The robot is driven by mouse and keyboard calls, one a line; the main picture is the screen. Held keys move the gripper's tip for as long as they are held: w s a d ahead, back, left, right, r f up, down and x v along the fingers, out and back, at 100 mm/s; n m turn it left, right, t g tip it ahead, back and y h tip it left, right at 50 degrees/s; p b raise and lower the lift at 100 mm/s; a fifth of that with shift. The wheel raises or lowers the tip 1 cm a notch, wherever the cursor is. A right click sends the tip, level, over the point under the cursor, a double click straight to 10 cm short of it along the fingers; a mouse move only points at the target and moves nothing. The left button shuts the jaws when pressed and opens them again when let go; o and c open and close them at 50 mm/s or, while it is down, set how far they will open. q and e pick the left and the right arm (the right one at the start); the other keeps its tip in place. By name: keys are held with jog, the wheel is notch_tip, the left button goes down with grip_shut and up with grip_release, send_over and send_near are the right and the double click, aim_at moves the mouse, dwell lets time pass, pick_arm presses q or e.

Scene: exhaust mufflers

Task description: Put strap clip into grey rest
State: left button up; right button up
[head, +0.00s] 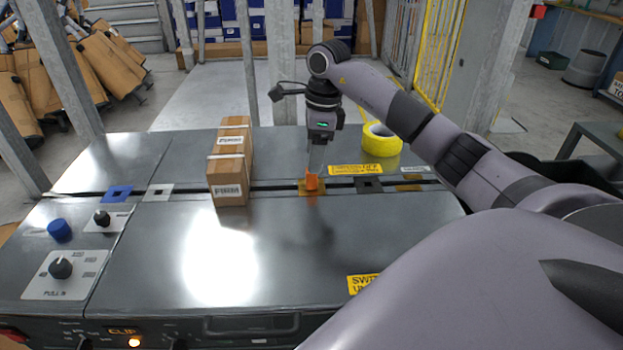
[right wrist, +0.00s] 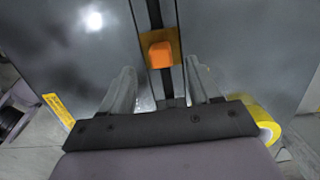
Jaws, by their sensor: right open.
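An orange block-like piece, which looks like the strap clip (head: 311,182), stands on a small orange-yellow plate over the dark slot of the machine top. It also shows in the right wrist view (right wrist: 160,55). My right gripper (head: 316,164) points down just above the clip. In the right wrist view its fingers (right wrist: 160,72) are spread apart, with the clip between and just beyond their tips. No grip on it shows. A light grey square rest (head: 158,192) with a dark centre lies on the slot at the left. My left gripper is not in view.
A tall strapped carton (head: 230,165) stands between the grey rest and the clip. A blue frame (head: 116,193) lies left of the grey rest, a dark square (head: 370,185) right of the clip. A yellow roll (head: 381,140) stands behind. The metal top (head: 150,262) in front is clear.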

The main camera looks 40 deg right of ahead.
aim_at(312, 180)
jog(key=f, duration=0.3)
jog(key=f+b, duration=0.1)
jog(key=f, duration=0.1)
jog(key=shift+w+a+f, duration=0.1)
jog(key=shift+w+a, duration=0.1)
jog(key=shift+w, duration=0.05)
jog(key=c, duration=1)
